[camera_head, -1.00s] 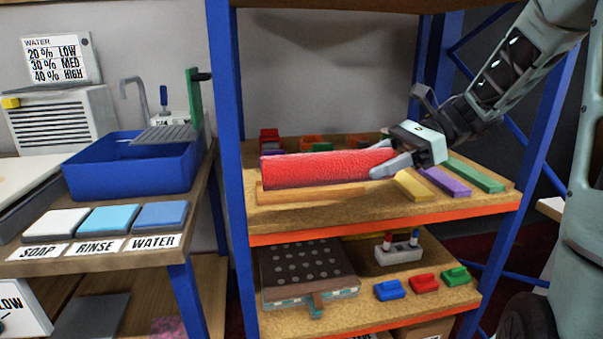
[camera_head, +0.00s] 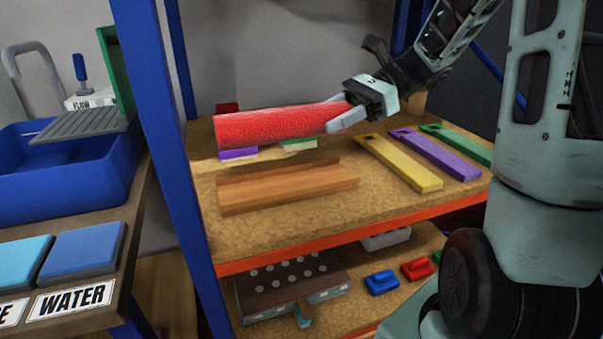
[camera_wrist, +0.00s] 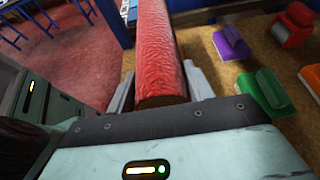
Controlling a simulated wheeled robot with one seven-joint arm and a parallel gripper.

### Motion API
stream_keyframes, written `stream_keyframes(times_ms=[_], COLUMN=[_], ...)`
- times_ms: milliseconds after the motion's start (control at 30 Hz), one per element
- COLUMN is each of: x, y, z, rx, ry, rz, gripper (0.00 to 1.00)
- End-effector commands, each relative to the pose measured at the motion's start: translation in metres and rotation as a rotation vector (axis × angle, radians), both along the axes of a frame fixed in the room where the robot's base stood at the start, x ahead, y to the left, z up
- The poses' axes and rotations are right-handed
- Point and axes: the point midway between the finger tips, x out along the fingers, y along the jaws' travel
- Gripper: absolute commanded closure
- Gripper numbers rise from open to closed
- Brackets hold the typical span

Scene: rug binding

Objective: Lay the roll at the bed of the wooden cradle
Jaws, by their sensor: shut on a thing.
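The red roll (camera_head: 272,126) lies roughly level in the air in the head view. My gripper (camera_head: 345,114) is shut on its right end. In the wrist view the roll (camera_wrist: 162,50) extends away from between the fingers (camera_wrist: 163,92). The wooden cradle (camera_head: 285,186) is a long, shallow trough on the upper shelf. The roll is above it and looks set toward the back of it, apart from it. The cradle's bed shows bare in the head view. The cradle cannot be made out in the wrist view.
Yellow (camera_head: 400,163), purple (camera_head: 434,155) and green (camera_head: 457,144) bars lie right of the cradle on the shelf (camera_head: 345,212). Small coloured pieces, one purple (camera_head: 238,154), sit behind it. A blue post (camera_head: 172,150) stands close on the left.

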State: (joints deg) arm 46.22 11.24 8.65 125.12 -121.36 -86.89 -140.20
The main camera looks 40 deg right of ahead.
Motion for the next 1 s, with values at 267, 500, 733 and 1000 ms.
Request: stream_keyframes(times_ms=[267,500,733,1000], x=[0.000,-0.001,0.000,0.000], y=[0.000,0.000,0.000,0.000], z=[-0.046,-0.068,-0.088,-0.090], rx=[0.003,0.004,0.000,0.000], ry=[0.003,0.003,0.001,0.000], rz=[-0.001,-0.001,0.000,0.000], gripper=[0.74,0.74,0.74,0.74])
